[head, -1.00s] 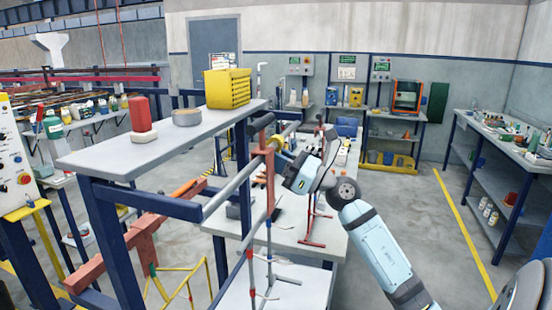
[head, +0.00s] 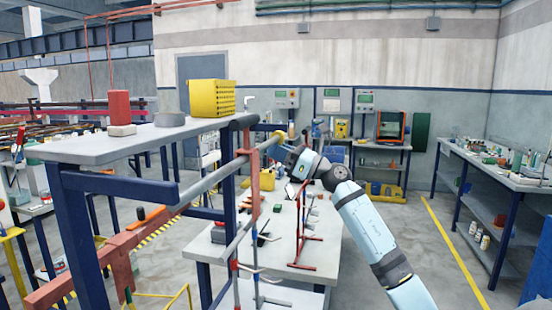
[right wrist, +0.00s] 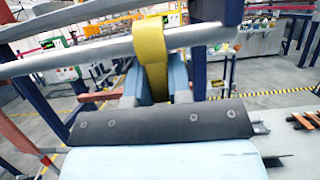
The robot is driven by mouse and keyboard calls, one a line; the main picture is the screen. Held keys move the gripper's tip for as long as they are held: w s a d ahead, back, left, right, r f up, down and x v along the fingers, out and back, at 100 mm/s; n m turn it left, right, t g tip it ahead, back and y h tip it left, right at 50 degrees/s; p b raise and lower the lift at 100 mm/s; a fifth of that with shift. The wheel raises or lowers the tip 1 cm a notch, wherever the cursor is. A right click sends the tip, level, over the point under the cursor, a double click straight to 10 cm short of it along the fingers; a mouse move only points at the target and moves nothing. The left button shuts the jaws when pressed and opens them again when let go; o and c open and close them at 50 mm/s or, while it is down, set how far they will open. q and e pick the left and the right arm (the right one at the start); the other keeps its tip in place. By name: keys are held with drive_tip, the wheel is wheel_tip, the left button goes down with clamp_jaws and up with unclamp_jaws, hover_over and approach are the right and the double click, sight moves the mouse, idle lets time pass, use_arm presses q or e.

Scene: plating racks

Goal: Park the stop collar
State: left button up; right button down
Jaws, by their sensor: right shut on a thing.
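The stop collar is a yellow ring around a grey horizontal bar. It shows in the head view (head: 270,142) near the bar's far end, just past a red upright, and large in the right wrist view (right wrist: 151,42). The grey bar (right wrist: 85,55) runs through it and on to both sides. My right gripper (right wrist: 153,82) is shut on the collar's lower tab, with blue-grey fingers on either side of it. In the head view the right gripper (head: 284,150) comes to the collar from the right. My left gripper is out of view.
A white table (head: 330,240) with a red stand (head: 302,228) lies below the arm. Open floor is right.

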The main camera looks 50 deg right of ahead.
drive_tip(key=c, duration=1.4)
unclamp_jaws()
drive_tip(key=shift+d+r, duration=0.1)
drive_tip(key=shift+d, duration=0.05)
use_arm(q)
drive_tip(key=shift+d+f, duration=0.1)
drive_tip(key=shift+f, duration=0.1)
use_arm(e)
drive_tip(key=o, duration=0.4)
drive_tip(key=shift+w+d, duration=0.1)
drive_tip(key=shift+c, duration=0.2)
drive_tip(key=shift+s+d+f, duration=0.15)
drive_tip(key=shift+s+f, duration=0.25)
drive_tip(key=shift+s, duration=0.05)
use_arm(q)
drive_tip(key=b, duration=0.1)
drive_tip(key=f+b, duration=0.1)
drive_tip(key=b, duration=0.1)
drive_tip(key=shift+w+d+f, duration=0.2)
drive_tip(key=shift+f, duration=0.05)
use_arm(e)
drive_tip(key=v, duration=1.2)
drive_tip(key=shift+s, duration=0.35)
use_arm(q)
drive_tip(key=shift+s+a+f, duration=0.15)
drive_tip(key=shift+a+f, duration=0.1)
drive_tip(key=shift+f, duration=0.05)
use_arm(e)
drive_tip(key=shift+d, duration=0.15)
